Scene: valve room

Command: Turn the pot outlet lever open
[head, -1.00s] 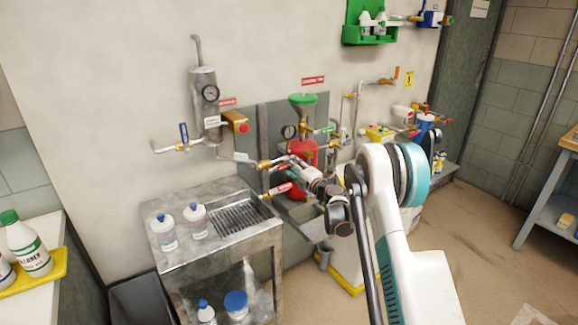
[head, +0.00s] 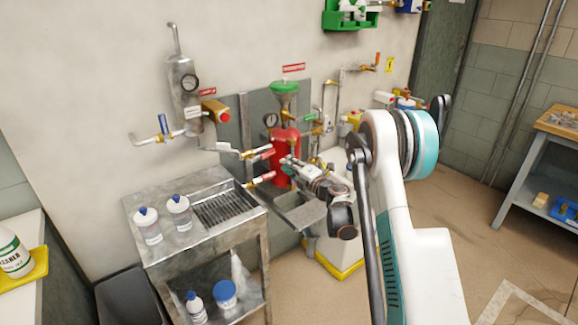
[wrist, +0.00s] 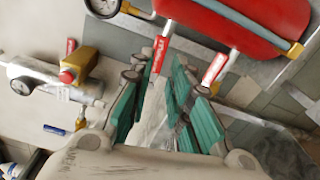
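The red pot (head: 287,143) with a green funnel on top stands against a grey wall panel. It shows upside down at the top of the wrist view (wrist: 255,18). Two red-handled levers are on pipes left of it: an upper one (head: 267,153) and a lower one (head: 263,179). In the wrist view they are one red handle (wrist: 160,52) and another (wrist: 214,70). I cannot tell which is the outlet lever. My gripper (head: 286,162) is in front of the pot's lower part. Its green-padded fingers (wrist: 168,75) are apart, with no lever visibly gripped.
A steel sink stand (head: 172,243) with white bottles is at front left. A grey cylinder with a gauge (head: 183,85) and a blue-handled valve (head: 163,124) are on the wall left of the pot. A workbench (head: 560,125) stands far right. Open floor lies before it.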

